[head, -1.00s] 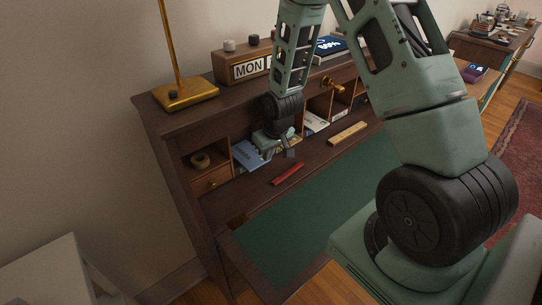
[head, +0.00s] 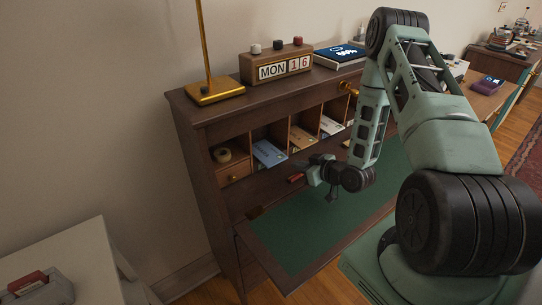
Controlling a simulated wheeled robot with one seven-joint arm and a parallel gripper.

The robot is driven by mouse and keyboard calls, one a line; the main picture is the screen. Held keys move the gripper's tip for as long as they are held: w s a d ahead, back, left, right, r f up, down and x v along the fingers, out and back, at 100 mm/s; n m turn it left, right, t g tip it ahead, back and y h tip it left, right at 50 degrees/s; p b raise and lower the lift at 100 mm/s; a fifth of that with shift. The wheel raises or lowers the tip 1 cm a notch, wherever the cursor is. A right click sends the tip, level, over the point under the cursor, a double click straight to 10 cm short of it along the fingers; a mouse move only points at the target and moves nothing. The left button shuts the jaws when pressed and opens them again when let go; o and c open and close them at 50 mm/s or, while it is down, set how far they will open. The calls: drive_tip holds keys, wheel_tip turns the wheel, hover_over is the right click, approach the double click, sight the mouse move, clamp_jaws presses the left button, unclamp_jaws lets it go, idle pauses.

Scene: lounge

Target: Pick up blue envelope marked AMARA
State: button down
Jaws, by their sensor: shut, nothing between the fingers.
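A red stick-like item (head: 296,178) lies just left of my gripper. A tape roll (head: 222,155) sits above a small drawer. A brass lamp (head: 215,92) and a date block (head: 278,66) stand on top. The green desk surface (head: 290,235) is clear in front.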

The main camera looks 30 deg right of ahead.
sight(273, 156)
drive_tip(key=shift+s+r, duration=0.1)
drive_tip(key=shift+r, duration=0.05)
drive_tip(key=shift+w+a+r, duration=0.1)
drive_tip(key=shift+w, duration=0.1)
drive_tip(key=w+p, duration=0.1)
drive_tip(key=w, duration=0.2)
drive_tip(key=w+a+p, duration=0.1)
drive_tip(key=w, duration=0.3)
drive_tip(key=w+a+p, duration=0.1)
drive_tip(key=w, duration=0.2)
drive_tip(key=shift+w+p, duration=0.35)
drive_tip(key=shift+w, duration=0.3)
drive_tip(key=shift+f+p, duration=0.4)
drive_tip(key=shift+p, duration=0.05)
drive_tip(key=shift+f+b, duration=0.5)
drive_tip(key=shift+b, duration=0.15)
drive_tip(key=shift+s, duration=0.1)
